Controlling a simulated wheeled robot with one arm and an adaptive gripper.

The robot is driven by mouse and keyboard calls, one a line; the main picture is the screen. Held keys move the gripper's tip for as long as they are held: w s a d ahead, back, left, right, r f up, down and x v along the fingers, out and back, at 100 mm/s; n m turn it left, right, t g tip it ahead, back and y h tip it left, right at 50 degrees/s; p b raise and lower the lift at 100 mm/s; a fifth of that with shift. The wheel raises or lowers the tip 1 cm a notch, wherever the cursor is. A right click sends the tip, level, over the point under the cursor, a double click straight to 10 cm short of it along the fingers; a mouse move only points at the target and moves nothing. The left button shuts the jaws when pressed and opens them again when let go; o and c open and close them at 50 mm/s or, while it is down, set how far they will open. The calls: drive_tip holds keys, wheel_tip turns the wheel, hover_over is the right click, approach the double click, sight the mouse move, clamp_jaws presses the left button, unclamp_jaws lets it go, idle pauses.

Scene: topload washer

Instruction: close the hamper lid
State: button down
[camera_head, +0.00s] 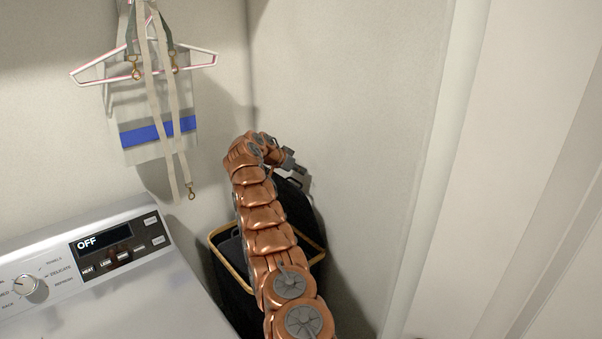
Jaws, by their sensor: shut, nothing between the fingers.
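The hamper (225,265) is dark with a light wooden rim. It stands in the corner between the washer and the right wall, partly hidden behind my arm. Its black lid (308,217) is raised at the back of the hamper, leaning up near the wall. My gripper (298,170) is at the top of the raised lid, close to the wall. It is shut with nothing held. Whether it touches the lid cannot be told, and my arm covers much of the opening.
A top-load washer (110,300) with a panel reading OFF fills the lower left. A hanger (90,75) with straps and a striped cloth bag hangs on the wall above. The right wall (370,150) is close beside the hamper. A white door frame (440,170) stands further right.

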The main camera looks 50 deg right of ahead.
drive_tip(key=a+b, duration=0.1)
drive_tip(key=a+f+b, duration=0.1)
drive_tip(key=b, duration=0.1)
drive_tip(key=shift+w+a+f, duration=0.1)
drive_tip(key=shift+w, duration=0.05)
drive_tip(key=shift+b, duration=0.35)
